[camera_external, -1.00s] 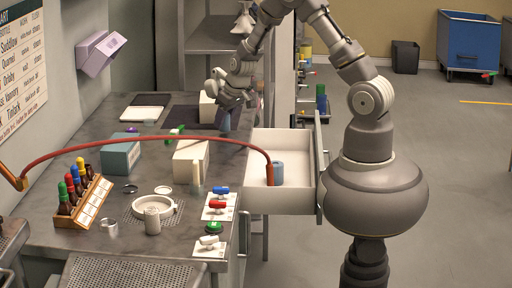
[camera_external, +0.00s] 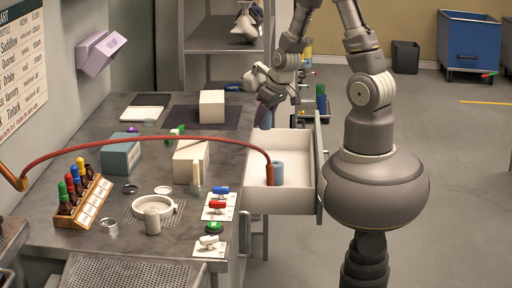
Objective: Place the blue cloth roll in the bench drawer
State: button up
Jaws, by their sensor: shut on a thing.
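My gripper (camera_external: 267,108) is shut on a small blue roll (camera_external: 266,118), which hangs below the fingers. It looks like the blue cloth roll, but it is small and partly covered by the fingers. The gripper holds it above the back left part of the bench drawer. The bench drawer (camera_external: 294,203) is pulled open on the right side of the bench, with white inner walls. Another blue cylinder (camera_external: 278,173) stands inside the drawer, near its left front.
A red hose (camera_external: 150,138) arches over the bench and down to the drawer's left side. Boxes, a bottle rack (camera_external: 83,203), a round white dish (camera_external: 153,205) and switch plates crowd the bench (camera_external: 75,240). The right part of the drawer is clear.

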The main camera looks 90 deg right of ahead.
jog(key=s+d+f+m+p, duration=0.1)
jog(key=s+d+f+m, duration=0.1)
jog(key=f, duration=0.7)
jog(key=s+d+f+m+g+h+p, duration=0.1)
jog(key=s+f, duration=0.3)
jog(key=f, duration=0.5)
jog(key=s+d+f+m, duration=0.2)
jog(key=s+d+f, duration=0.1)
jog(key=f, duration=0.6)
jog(key=shift+d+m+p, duration=0.25)
jog(key=shift+m+p, duration=0.05)
jog(key=shift+p, duration=0.1)
jog(key=shift+f, duration=0.15)
jog(key=o, duration=1)
jog(key=shift+g, duration=0.3)
